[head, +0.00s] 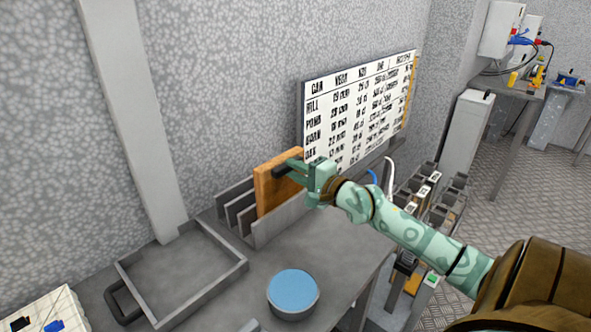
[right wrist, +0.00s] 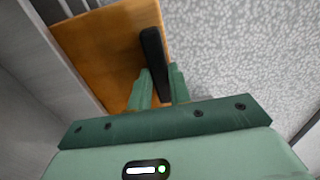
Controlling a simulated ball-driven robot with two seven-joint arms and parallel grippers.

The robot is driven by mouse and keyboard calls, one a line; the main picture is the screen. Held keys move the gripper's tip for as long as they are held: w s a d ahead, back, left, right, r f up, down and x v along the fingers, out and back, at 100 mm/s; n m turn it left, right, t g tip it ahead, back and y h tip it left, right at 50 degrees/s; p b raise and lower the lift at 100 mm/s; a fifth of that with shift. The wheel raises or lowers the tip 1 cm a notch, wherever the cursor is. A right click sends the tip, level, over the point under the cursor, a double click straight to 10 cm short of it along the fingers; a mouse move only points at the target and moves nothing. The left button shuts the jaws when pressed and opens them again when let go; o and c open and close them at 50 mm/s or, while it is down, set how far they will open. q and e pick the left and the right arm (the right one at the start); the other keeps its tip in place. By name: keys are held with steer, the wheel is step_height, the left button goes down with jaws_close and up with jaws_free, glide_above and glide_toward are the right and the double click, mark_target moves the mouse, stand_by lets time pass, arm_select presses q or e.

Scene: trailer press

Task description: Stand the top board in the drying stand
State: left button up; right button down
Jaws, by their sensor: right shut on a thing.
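The wooden board (head: 272,188) stands upright in a slot of the grey drying stand (head: 285,219), at the stand's right part in the head view. My right gripper (head: 299,172) is shut on the board's dark handle at its upper right. In the right wrist view the orange-brown board (right wrist: 98,48) and its black handle (right wrist: 154,55) show, with the fingers (right wrist: 160,82) at the handle. Whether the board's lower edge rests on the stand's base is hidden by the front wall. My left gripper is not in view.
A grey, empty-looking tray (head: 180,268) lies left of the stand. A round tub with a blue top (head: 293,291) stands in front. A lettered white board (head: 358,108) is on the wall behind. Grey bins (head: 432,195) stand at the right.

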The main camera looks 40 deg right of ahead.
steer(key=shift+r, duration=0.1)
steer(key=c, duration=1.2)
jaws_free()
steer(key=shift+s, duration=0.2)
steer(key=s+d+p, duration=0.1)
steer(key=s+p, duration=0.1)
steer(key=s, duration=1.4)
steer(key=shift+d, duration=0.15)
